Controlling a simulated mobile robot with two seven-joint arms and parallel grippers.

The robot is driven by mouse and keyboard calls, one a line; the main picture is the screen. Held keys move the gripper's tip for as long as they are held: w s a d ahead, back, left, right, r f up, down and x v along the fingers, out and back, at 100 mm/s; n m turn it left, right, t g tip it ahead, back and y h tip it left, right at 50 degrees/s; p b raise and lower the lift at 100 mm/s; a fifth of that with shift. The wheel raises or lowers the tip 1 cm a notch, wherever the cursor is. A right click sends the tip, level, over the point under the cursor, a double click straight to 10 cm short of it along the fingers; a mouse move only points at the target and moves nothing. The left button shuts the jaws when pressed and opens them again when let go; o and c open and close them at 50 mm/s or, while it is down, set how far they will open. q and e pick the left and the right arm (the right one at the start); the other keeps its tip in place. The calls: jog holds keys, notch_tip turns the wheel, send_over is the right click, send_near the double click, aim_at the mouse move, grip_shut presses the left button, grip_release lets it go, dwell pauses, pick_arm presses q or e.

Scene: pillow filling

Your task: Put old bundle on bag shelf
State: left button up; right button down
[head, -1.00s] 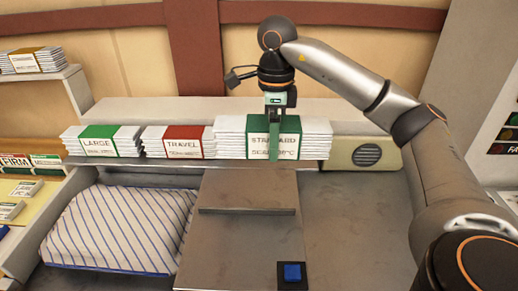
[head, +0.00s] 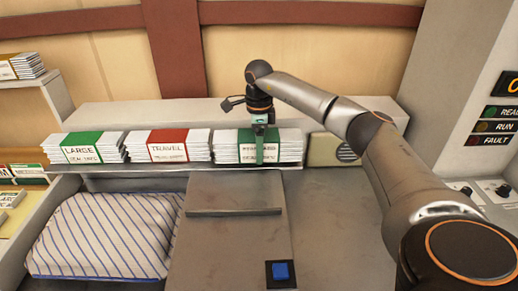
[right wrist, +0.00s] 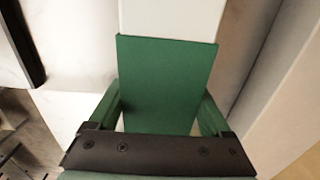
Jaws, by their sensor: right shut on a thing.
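The held bundle (head: 230,150) is a stack of white bags with a green band and a label partly covered by the gripper. It is at the right end of the bag shelf (head: 200,170), level with the other bundles. I cannot tell whether its underside touches the shelf. My right gripper (head: 259,145) comes down from above and is shut on its green band. In the right wrist view, the fingers (right wrist: 160,112) sit either side of the green band (right wrist: 165,80), with a white end beyond. My left gripper is not in view.
The red TRAVEL bundle (head: 168,147) is close to the left, then the green LARGE bundle (head: 85,149). A beige speaker box (head: 325,149) stands close to the right. Below are a striped pillow (head: 105,237), a metal plate (head: 235,235) and a blue button (head: 281,271).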

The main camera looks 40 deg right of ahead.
jog(key=shift+f, duration=0.55)
jog(key=shift+f, duration=0.1)
grip_release()
notch_tip(320, 180, up, 12)
jog(key=shift+r, duration=0.1)
dwell(0.3)
